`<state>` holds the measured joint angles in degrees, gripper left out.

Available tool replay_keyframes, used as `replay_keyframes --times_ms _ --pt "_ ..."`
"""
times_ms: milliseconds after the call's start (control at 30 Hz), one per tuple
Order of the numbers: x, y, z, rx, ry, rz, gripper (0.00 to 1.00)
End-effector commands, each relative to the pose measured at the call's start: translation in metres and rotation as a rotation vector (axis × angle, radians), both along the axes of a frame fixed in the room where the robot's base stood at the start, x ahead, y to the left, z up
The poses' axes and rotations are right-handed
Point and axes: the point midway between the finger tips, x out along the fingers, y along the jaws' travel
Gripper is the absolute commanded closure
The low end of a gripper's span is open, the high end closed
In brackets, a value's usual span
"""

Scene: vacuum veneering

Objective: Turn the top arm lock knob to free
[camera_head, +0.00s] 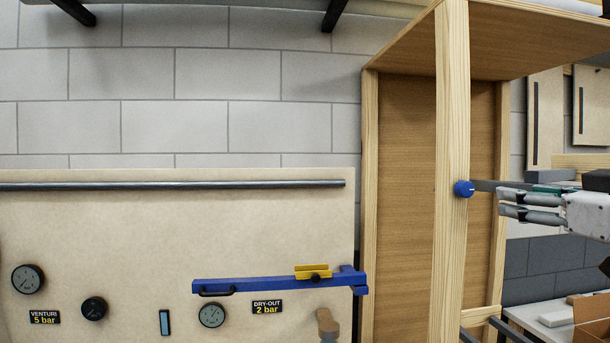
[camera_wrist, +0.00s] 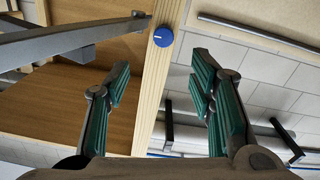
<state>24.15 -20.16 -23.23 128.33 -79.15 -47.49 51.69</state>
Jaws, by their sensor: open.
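The top arm lock knob (camera_head: 463,188) is a small round blue knob on the light wooden upright in the head view. A grey bar (camera_head: 485,186) runs from beside it to the right. In the wrist view the knob (camera_wrist: 163,37) shows near the top centre with a pale line on its face. My gripper (camera_head: 499,203) is open and empty, to the right of the knob and apart from it. Its green-padded fingers (camera_wrist: 160,82) are spread wide in the wrist view, with the knob beyond their tips.
A board at left carries gauges (camera_head: 212,315), a long rail (camera_head: 180,185) and a blue arm (camera_head: 270,284) with a yellow piece. A cardboard box (camera_head: 592,320) stands at lower right. Black brackets (camera_wrist: 168,122) show in the wrist view.

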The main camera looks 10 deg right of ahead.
Motion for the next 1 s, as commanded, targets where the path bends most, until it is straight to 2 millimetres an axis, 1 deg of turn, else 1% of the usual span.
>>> replay_keyframes --times_ms 67,167,267,500,700,800,900,1000 --pt "0.000 0.001 0.000 0.001 0.003 0.017 0.51" --pt "0.009 0.002 -0.001 0.001 0.004 0.023 0.51" --pt "0.025 0.003 -0.002 0.001 0.005 0.022 0.51" --pt "0.072 0.005 -0.001 0.000 0.004 0.022 0.51" --pt "0.108 0.006 -0.001 0.000 0.003 0.022 0.51" --pt "0.121 0.006 0.000 -0.001 0.003 0.021 0.51" --pt "0.130 0.007 0.000 0.000 0.004 0.021 0.51" --pt "0.135 0.007 0.000 0.000 0.002 0.020 0.51"
